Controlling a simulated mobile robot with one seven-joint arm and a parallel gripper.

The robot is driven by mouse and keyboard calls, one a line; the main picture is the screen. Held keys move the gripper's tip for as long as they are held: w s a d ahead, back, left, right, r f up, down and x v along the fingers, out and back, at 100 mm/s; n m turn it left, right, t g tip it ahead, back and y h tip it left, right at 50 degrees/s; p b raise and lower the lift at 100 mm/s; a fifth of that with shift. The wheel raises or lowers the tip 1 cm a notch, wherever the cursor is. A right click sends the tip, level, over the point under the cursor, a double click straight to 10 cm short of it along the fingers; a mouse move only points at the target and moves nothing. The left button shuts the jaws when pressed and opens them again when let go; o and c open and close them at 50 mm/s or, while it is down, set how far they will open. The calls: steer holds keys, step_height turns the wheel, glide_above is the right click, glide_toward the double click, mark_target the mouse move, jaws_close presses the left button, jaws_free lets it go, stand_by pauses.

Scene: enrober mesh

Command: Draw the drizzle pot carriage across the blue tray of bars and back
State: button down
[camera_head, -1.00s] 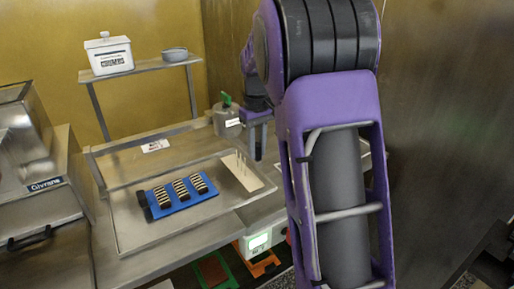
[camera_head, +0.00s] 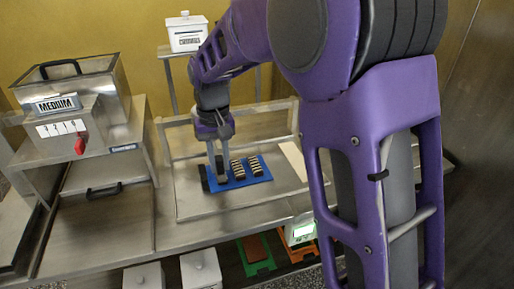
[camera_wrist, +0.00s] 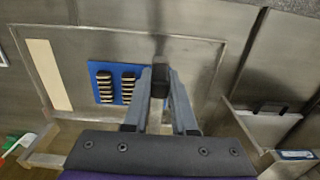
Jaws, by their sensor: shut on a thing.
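The blue tray (camera_head: 264,179) lies flat on the steel worktop with dark, pale-striped bars (camera_head: 255,165) on it. It also shows in the wrist view (camera_wrist: 93,69), with two striped bars (camera_wrist: 128,87) clear to see. My gripper (camera_head: 217,180) points down at the tray's left end and hides part of it. In the wrist view my gripper (camera_wrist: 163,76) is shut on a dark block (camera_wrist: 159,70) at that end of the tray. A green and white thing (camera_wrist: 14,146) shows at the lower left there; I cannot tell whether it belongs to the drizzle pot. My arm hides the rail's right end.
A steel machine marked MEDIUM (camera_head: 58,104) with a red knob stands at the left. A raised rail frame (camera_head: 180,120) runs behind the tray. A white lidded box (camera_head: 186,34) stands on the back shelf. A pale strip (camera_wrist: 48,75) lies beside the tray.

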steer(key=s+a+p, duration=0.1)
steer(key=s+a, duration=0.1)
steer(key=a, duration=0.6)
steer(key=shift+a, duration=0.35)
steer(key=shift+a+r, duration=0.1)
steer(key=c, duration=0.8)
jaws_free()
steer(key=shift+a, duration=0.1)
steer(key=shift+o, duration=0.4)
step_height(320, 180, up, 17)
steer(key=p, duration=0.1)
steer(key=shift+r, duration=0.15)
